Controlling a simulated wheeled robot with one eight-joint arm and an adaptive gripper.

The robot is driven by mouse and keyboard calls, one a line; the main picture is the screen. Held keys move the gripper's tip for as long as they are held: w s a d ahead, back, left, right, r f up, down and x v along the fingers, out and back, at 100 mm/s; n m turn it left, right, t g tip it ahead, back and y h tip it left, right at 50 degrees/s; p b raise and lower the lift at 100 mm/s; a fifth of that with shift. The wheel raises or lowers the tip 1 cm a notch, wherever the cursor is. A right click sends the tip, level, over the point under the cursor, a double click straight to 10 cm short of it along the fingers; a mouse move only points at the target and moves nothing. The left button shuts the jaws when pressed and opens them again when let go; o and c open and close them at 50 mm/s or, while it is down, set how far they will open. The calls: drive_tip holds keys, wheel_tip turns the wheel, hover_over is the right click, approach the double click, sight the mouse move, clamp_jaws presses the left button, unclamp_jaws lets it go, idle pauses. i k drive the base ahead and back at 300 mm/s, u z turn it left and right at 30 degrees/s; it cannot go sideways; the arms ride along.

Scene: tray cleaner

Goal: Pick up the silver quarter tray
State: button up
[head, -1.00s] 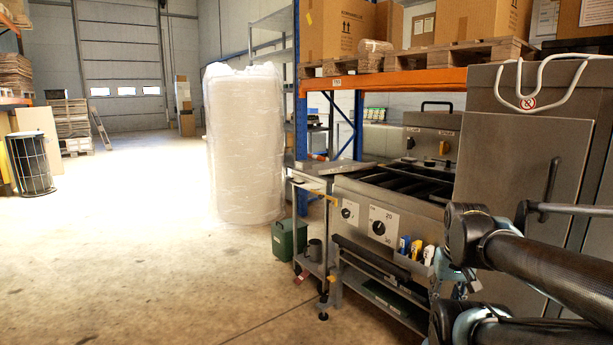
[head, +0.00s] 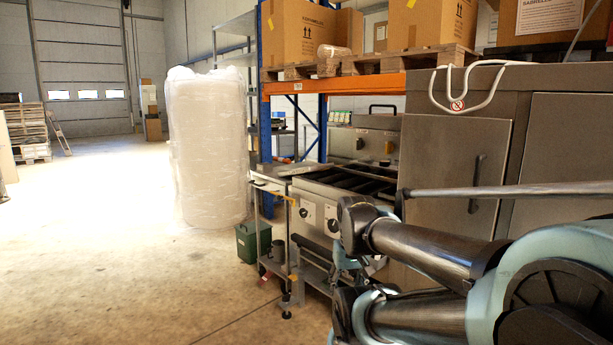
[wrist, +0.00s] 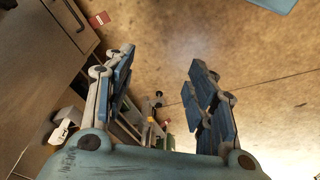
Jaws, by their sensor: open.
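My gripper (wrist: 158,78) is open and empty in the wrist view, its two blue-padded fingers wide apart above the concrete floor. A flat silver piece (head: 299,168) lies on top of the small metal cart, left of the cooker, in the head view. It is small and seen edge-on, so I cannot tell whether it is the silver quarter tray. No other tray shows clearly. My gripper is apart from it.
The cooker (head: 318,190) stands beside the cart (head: 270,184), with a tall steel cabinet (head: 455,150) close on the right behind my arm. A green canister (head: 247,243) and a wrapped white stack (head: 207,145) stand left. The floor at left is clear.

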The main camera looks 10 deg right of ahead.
sight(316, 167)
drive_tip(key=u, duration=0.2)
drive_tip(key=i, duration=0.35)
drive_tip(key=u, duration=0.65)
drive_tip(key=i, duration=1.9)
drive_tip(key=z, duration=0.15)
